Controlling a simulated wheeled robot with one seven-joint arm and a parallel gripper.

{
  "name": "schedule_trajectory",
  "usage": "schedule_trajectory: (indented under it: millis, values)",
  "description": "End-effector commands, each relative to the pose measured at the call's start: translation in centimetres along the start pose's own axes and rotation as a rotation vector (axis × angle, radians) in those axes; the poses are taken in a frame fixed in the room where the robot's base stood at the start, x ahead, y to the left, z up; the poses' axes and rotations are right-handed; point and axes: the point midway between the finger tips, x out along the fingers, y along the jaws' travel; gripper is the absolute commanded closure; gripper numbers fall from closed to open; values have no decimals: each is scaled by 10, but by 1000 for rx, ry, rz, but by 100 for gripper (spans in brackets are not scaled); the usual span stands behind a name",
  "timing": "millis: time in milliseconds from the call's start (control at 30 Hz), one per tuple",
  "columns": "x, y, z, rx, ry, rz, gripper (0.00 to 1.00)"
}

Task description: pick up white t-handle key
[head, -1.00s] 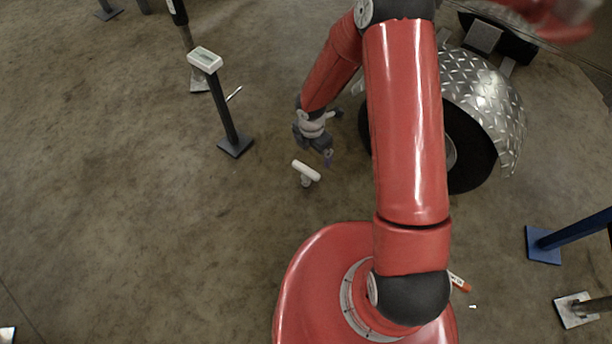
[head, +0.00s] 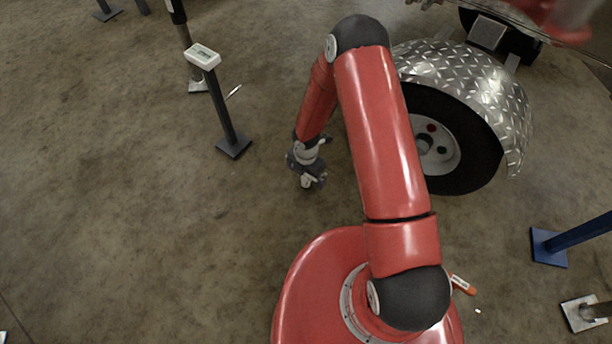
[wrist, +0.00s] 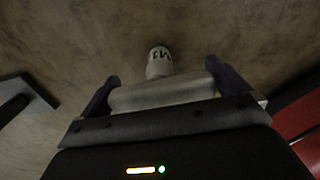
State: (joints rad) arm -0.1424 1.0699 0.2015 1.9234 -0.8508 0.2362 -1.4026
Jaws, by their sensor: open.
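The white t-handle key shows in the wrist view (wrist: 160,64) with its stem pointing away and dark lettering on the stem's end. Its crossbar lies across the space between the two dark fingers of my gripper (wrist: 165,92). The fingers are open, one at each end of the crossbar; contact cannot be told. In the head view my gripper (head: 311,180) is low near the floor and hides most of the key, with only a small pale part (head: 307,183) showing.
A dark post with a white box on top (head: 228,130) stands left of my gripper. A trailer wheel (head: 445,140) under a diamond-plate fender (head: 470,80) is to the right. A blue stand (head: 548,246) and an orange-and-white object (head: 462,285) are at right.

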Motion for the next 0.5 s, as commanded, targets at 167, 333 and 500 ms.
schedule_trajectory:
  millis: [167, 333, 500]
  values:
    - [-1, 0, 0, 0, 0, 1, 7]
    - [-1, 0, 0, 0, 0, 1, 29]
    - [-2, 0, 0, 0, 0, 1, 47]
